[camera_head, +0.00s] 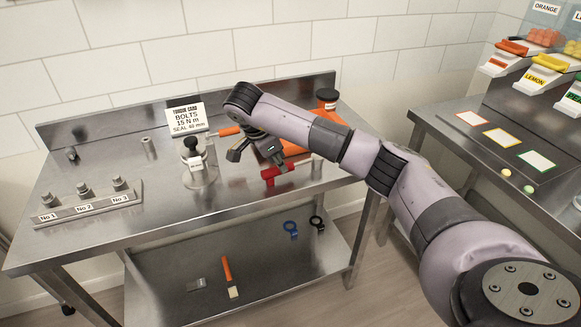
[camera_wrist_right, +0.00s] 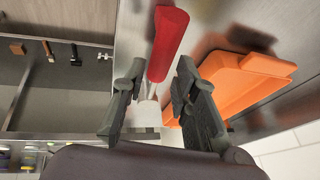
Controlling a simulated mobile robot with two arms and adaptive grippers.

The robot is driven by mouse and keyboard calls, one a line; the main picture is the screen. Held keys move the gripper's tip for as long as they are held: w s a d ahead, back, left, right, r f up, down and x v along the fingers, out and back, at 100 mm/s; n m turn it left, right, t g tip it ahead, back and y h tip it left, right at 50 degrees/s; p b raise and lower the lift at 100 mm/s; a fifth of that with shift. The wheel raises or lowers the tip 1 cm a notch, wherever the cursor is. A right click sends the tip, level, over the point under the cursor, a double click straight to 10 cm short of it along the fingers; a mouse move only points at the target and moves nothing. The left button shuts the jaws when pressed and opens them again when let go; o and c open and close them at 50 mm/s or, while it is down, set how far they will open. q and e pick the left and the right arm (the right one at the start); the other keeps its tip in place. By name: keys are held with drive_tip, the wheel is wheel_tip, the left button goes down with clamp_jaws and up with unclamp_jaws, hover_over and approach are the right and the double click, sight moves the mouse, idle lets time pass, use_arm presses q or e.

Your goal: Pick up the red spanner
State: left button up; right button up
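The red spanner (camera_head: 277,173) lies on the steel bench, just right of my right gripper (camera_head: 250,152) in the head view. In the right wrist view, its red handle (camera_wrist_right: 168,42) lies beyond the fingertips, with a pale shaft running back between the fingers. My right gripper (camera_wrist_right: 160,82) is open; its fingers stand apart on either side of the shaft, and I see no clear contact. The gripper and forearm hide part of the bench behind them in the head view. My left gripper is not in view.
An orange tray (camera_head: 325,147) sits close beside the spanner; it shows in the wrist view (camera_wrist_right: 240,88). A black-knobbed stand (camera_head: 196,166), a torque card (camera_head: 186,118) and a numbered bolt rack (camera_head: 88,205) are left. The bench front is clear. Tools lie on the lower shelf (camera_head: 262,275).

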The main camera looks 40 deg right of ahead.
sight(286, 164)
drive_tip(key=shift+d+f+p, duration=0.3)
drive_tip(key=shift+d+f, duration=0.1)
drive_tip(key=shift+f, duration=0.1)
drive_tip(key=x, duration=0.1)
drive_tip(key=p+x, duration=0.1)
drive_tip(key=x, duration=0.1)
drive_tip(key=shift+d+f, duration=0.2)
drive_tip(key=shift+d, duration=0.15)
drive_tip(key=shift+w+d+f, duration=0.1)
drive_tip(key=shift+f, duration=0.25)
clamp_jaws()
drive_tip(key=shift+r, duration=0.1)
